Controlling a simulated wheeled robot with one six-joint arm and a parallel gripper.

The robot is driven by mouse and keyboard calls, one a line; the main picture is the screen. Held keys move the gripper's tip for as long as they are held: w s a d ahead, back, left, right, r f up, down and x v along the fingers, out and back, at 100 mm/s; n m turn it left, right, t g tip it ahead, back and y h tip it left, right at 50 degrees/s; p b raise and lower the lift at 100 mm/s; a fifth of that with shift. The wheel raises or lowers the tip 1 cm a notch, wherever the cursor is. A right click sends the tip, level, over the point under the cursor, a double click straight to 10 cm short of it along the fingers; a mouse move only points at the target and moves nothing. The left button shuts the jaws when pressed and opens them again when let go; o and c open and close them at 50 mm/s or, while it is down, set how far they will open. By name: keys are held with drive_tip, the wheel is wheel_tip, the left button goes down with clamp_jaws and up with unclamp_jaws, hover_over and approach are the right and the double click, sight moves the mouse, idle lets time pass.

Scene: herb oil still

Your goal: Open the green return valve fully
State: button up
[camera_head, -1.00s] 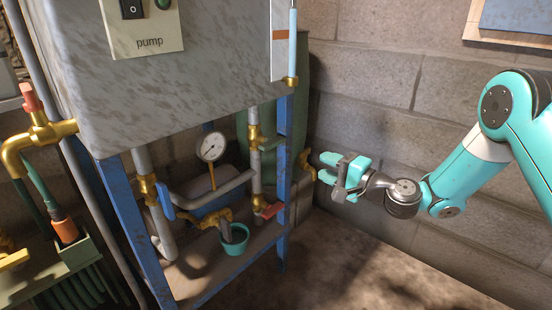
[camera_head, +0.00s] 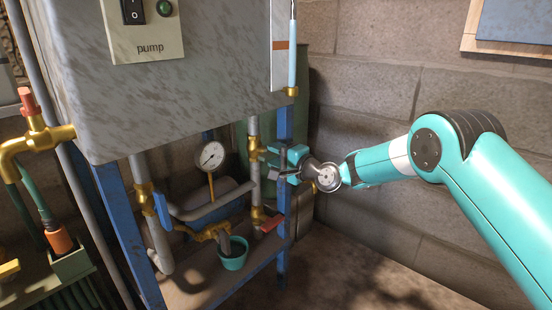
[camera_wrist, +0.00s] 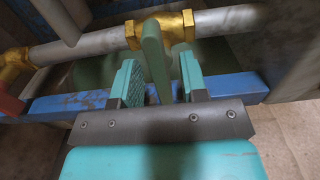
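The green return valve shows in the wrist view as a brass body (camera_wrist: 176,28) on a grey pipe, with a green lever (camera_wrist: 154,58) that points away from the pipe, roughly across it. My gripper (camera_wrist: 158,75) is open, with one finger on each side of the lever. A gap shows on both sides, so it does not look clamped. In the head view my gripper (camera_head: 272,160) is at the blue frame post, beside the brass valve body (camera_head: 253,148) on the right-hand pipe. The lever is hard to make out there among the teal fingers.
A red-lever valve (camera_head: 270,223) sits lower on the same pipe. A blue frame post (camera_head: 285,130) stands close to my gripper. A blue-lever valve (camera_head: 160,208), a gauge (camera_head: 211,156) and a teal cup (camera_head: 233,254) are further left. Floor at the right is clear.

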clamp_jaws()
drive_tip(key=shift+n, duration=0.4)
drive_tip(key=n+b, duration=0.2)
drive_tip(key=n, duration=0.2)
drive_tip(key=shift+f, duration=0.1)
drive_tip(key=n+b, duration=0.2)
drive_tip(key=n, duration=0.2)
drive_tip(key=shift+n, duration=0.3)
drive_tip(key=n+b, duration=0.3)
drive_tip(key=n, duration=0.1)
drive_tip(key=shift+a+n+b, duration=0.1)
drive_tip(key=shift+n+b, duration=1.6)
drive_tip(key=shift+n, duration=0.7)
drive_tip(key=shift+r, duration=0.2)
